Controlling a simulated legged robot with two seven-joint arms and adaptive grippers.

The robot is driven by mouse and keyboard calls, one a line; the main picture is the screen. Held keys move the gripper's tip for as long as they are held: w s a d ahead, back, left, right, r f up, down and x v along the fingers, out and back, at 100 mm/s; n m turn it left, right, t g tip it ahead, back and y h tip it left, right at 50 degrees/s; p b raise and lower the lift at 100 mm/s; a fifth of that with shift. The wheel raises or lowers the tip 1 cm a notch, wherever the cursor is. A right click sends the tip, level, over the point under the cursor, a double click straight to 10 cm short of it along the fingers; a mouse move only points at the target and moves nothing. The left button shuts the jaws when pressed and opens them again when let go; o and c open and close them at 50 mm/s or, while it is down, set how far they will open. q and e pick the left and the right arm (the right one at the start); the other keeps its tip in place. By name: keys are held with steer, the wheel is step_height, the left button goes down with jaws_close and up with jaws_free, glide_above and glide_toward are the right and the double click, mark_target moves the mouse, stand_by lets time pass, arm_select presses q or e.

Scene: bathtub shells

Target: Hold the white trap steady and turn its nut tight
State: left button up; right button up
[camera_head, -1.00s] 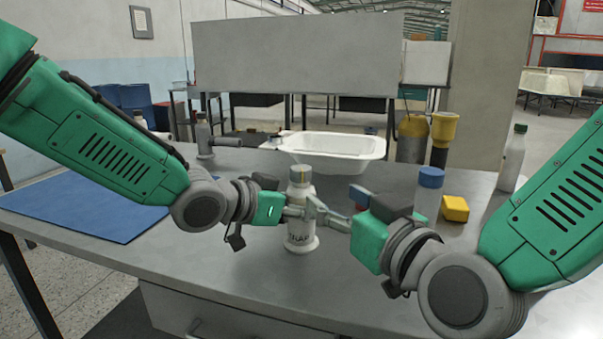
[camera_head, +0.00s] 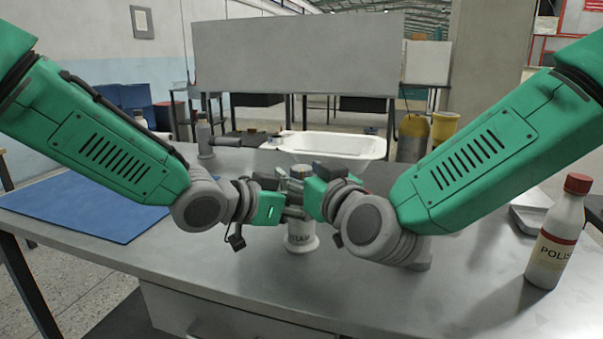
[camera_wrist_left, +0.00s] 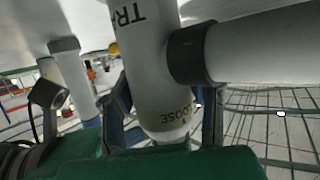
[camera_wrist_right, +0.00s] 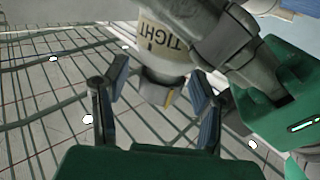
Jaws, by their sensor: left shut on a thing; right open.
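The white trap (camera_head: 301,240) stands upright near the front middle of the grey table, its upper part largely hidden by my grippers in the head view. My left gripper (camera_head: 288,211) is shut on its body; in the left wrist view its fingers (camera_wrist_left: 165,112) lie on both sides of the trap (camera_wrist_left: 145,60). A cream band marked TIGHT (camera_wrist_right: 165,40) shows in the right wrist view, with a grey end piece, seemingly the nut (camera_wrist_right: 156,91), bearing a yellow mark. My right gripper (camera_wrist_right: 157,92) is open, its fingers on either side of that end with gaps.
A red-capped polish bottle (camera_head: 557,240) stands at the right, near a grey tray (camera_head: 524,218). A white tub (camera_head: 345,145) lies behind the trap. A blue mat (camera_head: 90,205) covers the table's left. The front table strip is clear.

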jaws_close()
steer(key=n+g+y, duration=0.1)
steer(key=y, duration=0.1)
steer(key=shift+w+d+r+n+y, duration=0.1)
steer(key=shift+n+y, duration=0.2)
steer(key=shift+n, duration=0.1)
steer(key=shift+n+g+y, duration=1.4)
steer(key=shift+g+y, duration=0.3)
steer(key=shift+g, duration=0.1)
jaws_free()
